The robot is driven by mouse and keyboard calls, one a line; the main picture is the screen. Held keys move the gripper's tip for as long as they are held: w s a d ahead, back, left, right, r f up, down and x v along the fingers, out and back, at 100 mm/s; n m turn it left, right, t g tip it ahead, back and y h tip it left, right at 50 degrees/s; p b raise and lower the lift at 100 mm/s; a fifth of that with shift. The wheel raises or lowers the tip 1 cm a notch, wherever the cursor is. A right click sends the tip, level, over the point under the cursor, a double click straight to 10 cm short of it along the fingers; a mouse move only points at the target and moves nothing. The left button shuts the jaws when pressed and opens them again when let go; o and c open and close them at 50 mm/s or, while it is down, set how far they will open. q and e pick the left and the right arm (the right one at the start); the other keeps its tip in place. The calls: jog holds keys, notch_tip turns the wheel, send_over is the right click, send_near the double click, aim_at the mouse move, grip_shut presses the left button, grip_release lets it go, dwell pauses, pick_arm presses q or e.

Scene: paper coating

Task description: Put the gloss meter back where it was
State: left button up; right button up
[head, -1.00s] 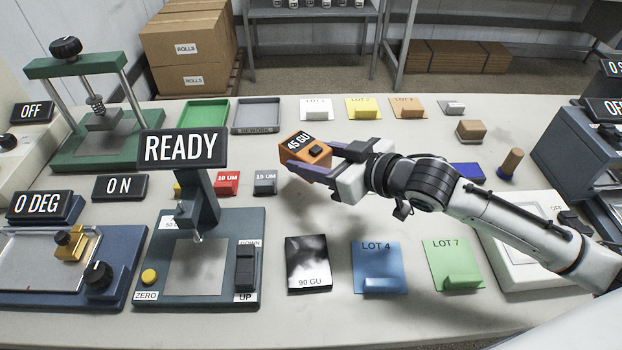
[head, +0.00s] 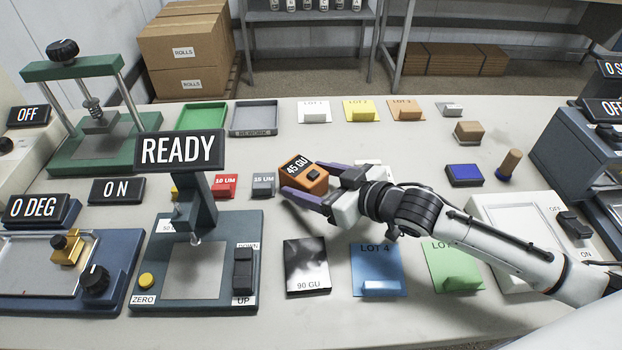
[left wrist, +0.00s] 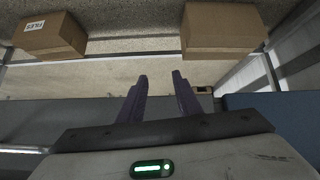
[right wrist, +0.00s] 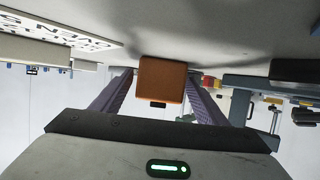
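The gloss meter (head: 318,186) is a small orange block with a dark "45 GU" display. It sits low at the table, right of the coloured blocks. My right gripper (head: 305,187) has its purple fingers on either side of it. In the right wrist view the meter (right wrist: 162,80) lies between the fingers, with narrow gaps beside it, so the fingers look open around it. Its underside is hidden. My left gripper (left wrist: 160,78) is open and empty in the left wrist view, away from the meter; it does not show in the head view.
The black 90 GU tile (head: 306,266) lies in front of the meter, with the blue LOT 4 card (head: 366,258) beside it. Red (head: 225,186) and grey (head: 263,184) blocks stand left of it. The READY stand (head: 202,210) is further left. Free table lies behind the meter.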

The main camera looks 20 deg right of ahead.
jog(key=shift+r, duration=0.25)
jog(key=v, duration=1)
jog(key=shift+s+d, duration=0.2)
jog(key=shift+s, duration=0.15)
jog(key=shift+s+d+r, duration=0.25)
jog(key=shift+s+r, duration=0.1)
jog(key=shift+s, duration=0.1)
